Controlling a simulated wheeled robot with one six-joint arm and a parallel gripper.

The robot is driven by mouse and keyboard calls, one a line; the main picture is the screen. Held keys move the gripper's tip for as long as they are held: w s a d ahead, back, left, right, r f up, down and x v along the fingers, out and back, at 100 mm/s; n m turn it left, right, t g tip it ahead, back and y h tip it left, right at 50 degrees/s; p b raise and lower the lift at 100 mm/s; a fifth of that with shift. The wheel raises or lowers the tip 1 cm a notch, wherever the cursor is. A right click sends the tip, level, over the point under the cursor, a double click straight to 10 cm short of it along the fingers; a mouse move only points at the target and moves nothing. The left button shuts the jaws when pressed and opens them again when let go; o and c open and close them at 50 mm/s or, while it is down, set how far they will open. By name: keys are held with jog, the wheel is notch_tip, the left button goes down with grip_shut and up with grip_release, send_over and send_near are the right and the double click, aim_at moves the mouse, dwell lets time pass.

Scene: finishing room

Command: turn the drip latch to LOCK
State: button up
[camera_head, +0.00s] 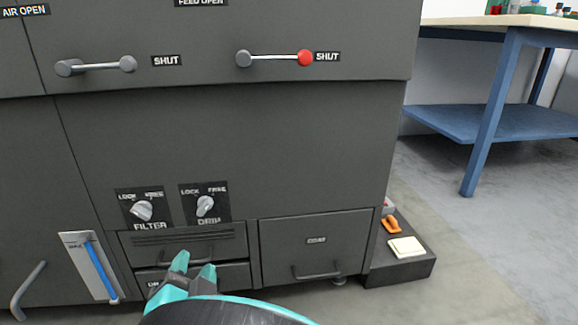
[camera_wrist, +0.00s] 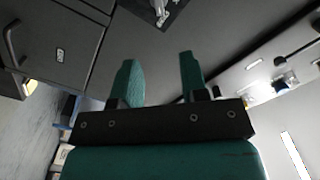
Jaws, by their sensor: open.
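The drip latch (camera_head: 205,205) is a pale knob on a black plate marked LOCK at upper left and FREE at upper right, on the dark cabinet front. Its grip seems tilted toward FREE, but it is small in the picture. My gripper (camera_head: 193,268) is open and empty, below the drip latch and in front of the small drawers, apart from the latch. In the wrist view, the two teal fingers of my gripper (camera_wrist: 158,62) are spread with nothing between them. A pale knob (camera_wrist: 160,14), probably the drip latch, is cut off by the top edge beyond the fingertips.
A similar filter latch (camera_head: 141,211) sits just left of the drip latch. Drawer handles stick out below, including on the COAT drawer (camera_head: 345,235). Two bar levers (camera_head: 275,57) are above. A low plinth (camera_head: 400,270) and a blue bench (camera_head: 490,110) stand at right.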

aim_at(205, 209)
jog(key=x, duration=0.7)
jog(key=p+x, duration=0.1)
jog(key=x, duration=0.7)
jog(key=shift+w+d, duration=0.2)
jog(key=shift+w, duration=0.1)
jog(key=shift+x, duration=0.75)
jog(key=shift+a+r, duration=0.1)
jog(key=shift+c, duration=0.4)
jog(key=c, duration=0.5)
